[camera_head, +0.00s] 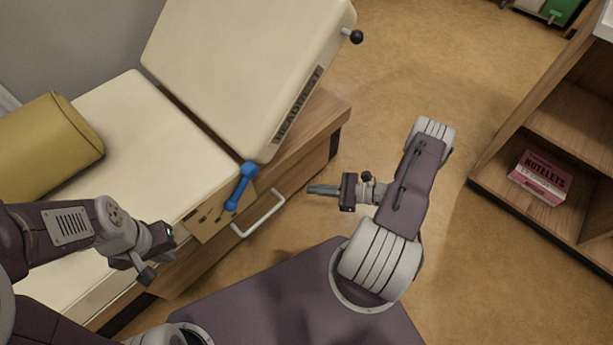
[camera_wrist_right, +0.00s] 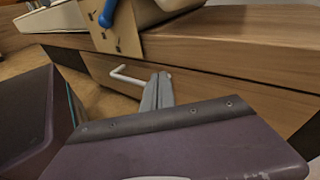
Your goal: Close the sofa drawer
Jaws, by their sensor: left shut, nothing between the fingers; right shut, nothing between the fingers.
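The sofa (camera_head: 110,110) has a cream seat and a raised cream back panel. The wooden drawer front (camera_head: 300,195) is on its right side, with a white bar handle (camera_head: 258,213); the handle also shows in the right wrist view (camera_wrist_right: 128,76). I cannot tell how far out the drawer stands. My right gripper (camera_head: 322,190) is shut and empty, pointing left toward the drawer front, apart from the handle in the head view. In the right wrist view its fingers (camera_wrist_right: 158,92) appear just right of the handle. My left gripper (camera_head: 148,274) is shut and empty over the sofa's near edge.
A blue lever (camera_head: 241,187) on a wooden plate (camera_head: 207,214) sits above the handle. A mustard bolster (camera_head: 48,145) lies on the seat. A shelf unit (camera_head: 550,120) with a pink box (camera_head: 541,177) stands at right. Brown floor between is clear.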

